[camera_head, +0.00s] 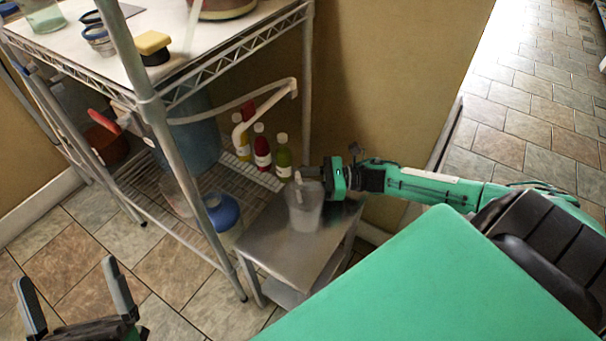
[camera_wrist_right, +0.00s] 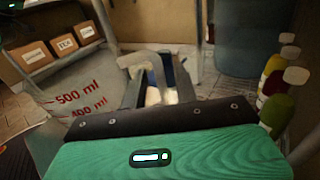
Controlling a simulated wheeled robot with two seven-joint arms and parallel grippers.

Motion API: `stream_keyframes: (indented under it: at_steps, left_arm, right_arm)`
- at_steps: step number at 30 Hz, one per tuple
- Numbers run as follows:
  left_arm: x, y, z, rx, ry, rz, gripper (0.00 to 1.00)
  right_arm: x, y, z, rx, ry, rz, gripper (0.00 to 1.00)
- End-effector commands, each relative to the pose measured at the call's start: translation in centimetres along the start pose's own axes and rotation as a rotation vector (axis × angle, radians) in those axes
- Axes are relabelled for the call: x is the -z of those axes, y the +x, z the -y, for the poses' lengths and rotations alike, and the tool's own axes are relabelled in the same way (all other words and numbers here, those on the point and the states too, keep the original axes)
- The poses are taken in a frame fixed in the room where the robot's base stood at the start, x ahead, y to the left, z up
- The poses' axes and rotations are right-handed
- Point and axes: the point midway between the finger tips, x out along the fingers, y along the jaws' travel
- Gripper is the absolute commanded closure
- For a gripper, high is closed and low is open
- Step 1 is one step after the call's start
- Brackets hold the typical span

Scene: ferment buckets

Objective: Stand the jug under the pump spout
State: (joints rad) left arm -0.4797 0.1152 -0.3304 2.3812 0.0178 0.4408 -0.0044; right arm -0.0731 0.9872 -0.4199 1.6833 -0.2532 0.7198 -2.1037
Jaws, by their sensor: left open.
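The jug (camera_head: 304,212) is translucent and upright at the top of a small metal stand. I cannot tell whether its base touches. My right gripper (camera_head: 312,174) reaches it from the right. In the right wrist view the jug (camera_wrist_right: 75,105) shows red 500 ml and 400 ml marks at the left. Its grey handle (camera_wrist_right: 148,62) lies between my right fingers (camera_wrist_right: 158,92), which look shut on it. The pale pump spout (camera_head: 265,106) bends beside the rack, above and left of the jug in the picture. My left gripper (camera_head: 75,292) is open and empty at lower left.
The metal stand (camera_head: 275,247) is beside a wire rack (camera_head: 215,262) holding a blue bucket (camera_head: 198,140). Several sauce bottles, including a red one (camera_head: 262,150), stand behind the jug. A blue-topped container (camera_head: 221,211) is at the rack's front. A yellow sponge (camera_head: 153,44) lies above.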

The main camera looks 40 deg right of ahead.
Motion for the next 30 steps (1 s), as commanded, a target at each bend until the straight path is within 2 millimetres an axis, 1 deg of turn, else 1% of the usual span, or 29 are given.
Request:
stream_keyframes:
  at_steps: [1,4,12,13,17,18,30]
  left_arm:
    - [0.26,0.04,0.05,-0.001,0.003,-0.019,0.01]
    - [0.69,0.16,0.09,-0.002,0.006,-0.043,0.01]
    - [0.91,0.22,0.1,-0.002,0.007,-0.053,0.01]
    - [0.91,0.22,0.1,-0.002,0.007,-0.053,0.01]
    - [0.91,0.23,0.1,-0.002,0.007,-0.053,0.01]
    - [0.91,0.23,0.1,-0.002,0.007,-0.053,0.01]
    - [0.85,0.32,0.08,-0.001,0.006,-0.045,0.01]
  right_arm:
    - [0.02,0.57,0.0,-0.001,-0.001,0.002,0.69]
    - [0.0,1.18,-0.01,-0.001,0.0,0.001,0.69]
    - [0.01,1.39,-0.03,0.0,0.001,0.0,0.69]
    - [0.01,1.39,-0.03,0.0,0.001,0.0,0.73]
    - [0.01,1.38,-0.03,0.0,0.001,0.0,0.99]
    - [0.01,1.37,-0.03,0.0,0.001,0.0,1.0]
    - [-0.29,1.36,-0.02,0.0,0.001,0.0,1.0]
